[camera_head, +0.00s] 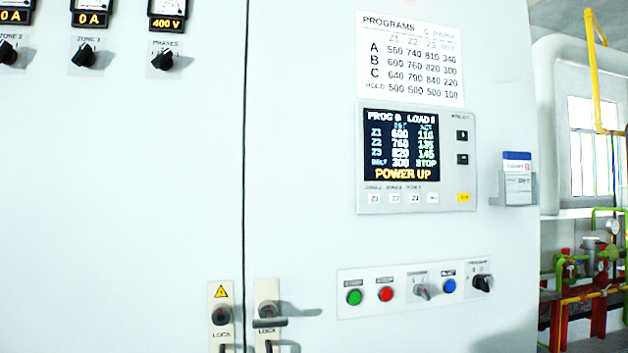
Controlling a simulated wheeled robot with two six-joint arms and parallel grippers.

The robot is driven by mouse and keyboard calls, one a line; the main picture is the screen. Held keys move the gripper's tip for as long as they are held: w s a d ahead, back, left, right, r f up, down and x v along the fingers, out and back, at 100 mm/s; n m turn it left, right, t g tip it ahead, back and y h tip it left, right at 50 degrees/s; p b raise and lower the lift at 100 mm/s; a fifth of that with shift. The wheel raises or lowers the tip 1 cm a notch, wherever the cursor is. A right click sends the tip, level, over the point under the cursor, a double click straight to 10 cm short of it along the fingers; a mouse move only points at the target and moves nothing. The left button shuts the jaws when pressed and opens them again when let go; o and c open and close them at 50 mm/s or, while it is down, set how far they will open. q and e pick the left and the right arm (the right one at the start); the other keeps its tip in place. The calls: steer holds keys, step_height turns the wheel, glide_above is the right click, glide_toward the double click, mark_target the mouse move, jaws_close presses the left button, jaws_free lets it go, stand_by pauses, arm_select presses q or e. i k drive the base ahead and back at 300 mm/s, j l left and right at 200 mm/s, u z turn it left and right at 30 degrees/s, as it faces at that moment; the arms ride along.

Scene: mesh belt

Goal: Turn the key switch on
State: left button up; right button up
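A white control strip (362,303) on the cabinet's right door carries a row of controls. A grey switch with a protruding grip (422,291) sits in its middle and looks like the key switch. Its label is too blurred to read, and I cannot tell its exact position. A black rotary selector (482,283) is at the strip's right end. A green button (354,297), a red button (386,294) and a blue button (449,286) sit on the same strip. Neither of my grippers is in view.
A display panel (401,146) above the strip reads "POWER UP". Two locks (221,315) (268,310) and a handle project from the doors at lower left. A card holder (515,189) juts out at right. Pipes (590,290) stand beyond the cabinet's right edge.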

mark_target(419, 289)
steer(key=i, duration=0.25)
steer(key=i+j+z, duration=0.1)
steer(key=z, duration=0.95)
steer(key=i+j, duration=0.05)
